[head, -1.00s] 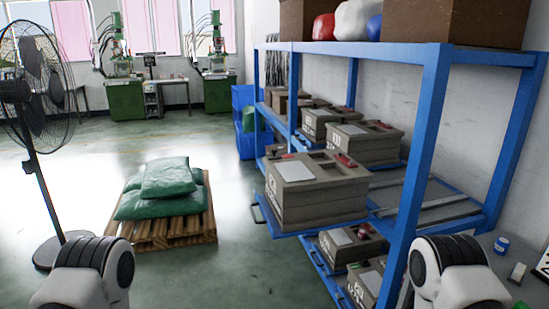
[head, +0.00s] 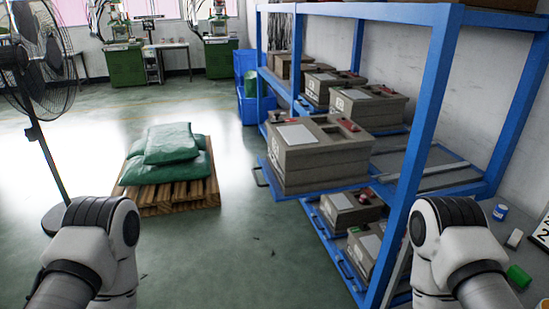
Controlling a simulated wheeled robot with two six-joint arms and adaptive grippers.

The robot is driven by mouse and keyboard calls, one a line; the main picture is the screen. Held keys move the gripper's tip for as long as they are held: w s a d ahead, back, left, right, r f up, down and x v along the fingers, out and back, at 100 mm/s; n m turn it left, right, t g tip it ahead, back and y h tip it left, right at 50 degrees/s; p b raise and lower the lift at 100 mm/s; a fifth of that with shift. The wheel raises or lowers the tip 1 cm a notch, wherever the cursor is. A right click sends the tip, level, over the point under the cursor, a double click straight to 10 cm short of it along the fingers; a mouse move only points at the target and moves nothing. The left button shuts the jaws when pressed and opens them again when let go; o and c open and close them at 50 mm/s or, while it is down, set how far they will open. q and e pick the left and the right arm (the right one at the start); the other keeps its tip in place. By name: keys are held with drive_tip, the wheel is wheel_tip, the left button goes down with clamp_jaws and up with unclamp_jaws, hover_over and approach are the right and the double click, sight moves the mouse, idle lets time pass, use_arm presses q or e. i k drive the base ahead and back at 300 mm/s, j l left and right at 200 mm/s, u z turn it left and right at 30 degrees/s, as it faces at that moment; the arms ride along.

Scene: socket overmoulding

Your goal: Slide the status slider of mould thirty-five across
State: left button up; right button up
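Several grey moulds sit on a blue rack. The largest in view, a mould (head: 325,160) on a pulled-out blue tray (head: 264,172), has a pale plate (head: 296,134) and a red piece (head: 348,125) on top, which may be its status slider. White markings on its left face are too small to read, so I cannot tell which mould is thirty-five. Another mould (head: 368,112) with a red piece stands behind it. Smaller moulds (head: 348,213) sit on the lower level. Only links of my two arms show at the bottom corners; both grippers are out of view.
The blue rack post (head: 425,130) stands between my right arm and the moulds. A fan (head: 40,130) and a pallet (head: 180,198) with green sacks (head: 172,150) are at left. Small items, including a green piece (head: 518,276), lie at right. Floor before the rack is clear.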

sight(276, 120)
drive_tip(key=i+j, duration=0.15)
drive_tip(key=j, duration=0.15)
drive_tip(key=i+j+z, duration=0.15)
drive_tip(key=j, duration=0.2)
drive_tip(key=i+j, duration=0.2)
drive_tip(key=i+j+z, duration=0.15)
drive_tip(key=j, duration=0.3)
